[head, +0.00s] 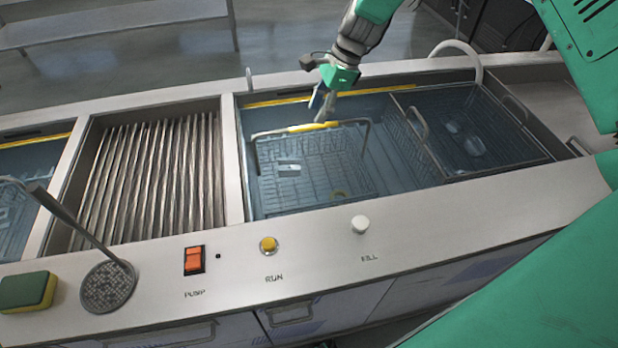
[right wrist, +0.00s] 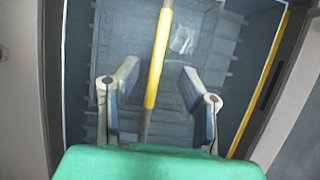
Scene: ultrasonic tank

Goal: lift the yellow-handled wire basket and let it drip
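The yellow-handled wire basket (head: 318,176) sits low in the blue tank section at the middle of the head view. Its arched handle has a yellow grip (head: 313,127) and stands up above the basket. A small pale item lies in the basket. My right gripper (head: 322,106) is above the yellow grip, fingers pointing down. In the right wrist view the fingers (right wrist: 160,95) are spread apart, with the yellow grip (right wrist: 156,75) running between them. The grip looks farther from the camera than the fingertips, and I see no finger touching it. My left gripper is not in view.
A second wire basket (head: 500,170) sits in the tank's right part. A ribbed rack (head: 150,175) lies to the left. A round mesh skimmer (head: 108,286), a sponge (head: 28,291), an orange PUMP switch (head: 194,260), a RUN button (head: 268,244) and a FILL knob (head: 360,223) are along the front edge.

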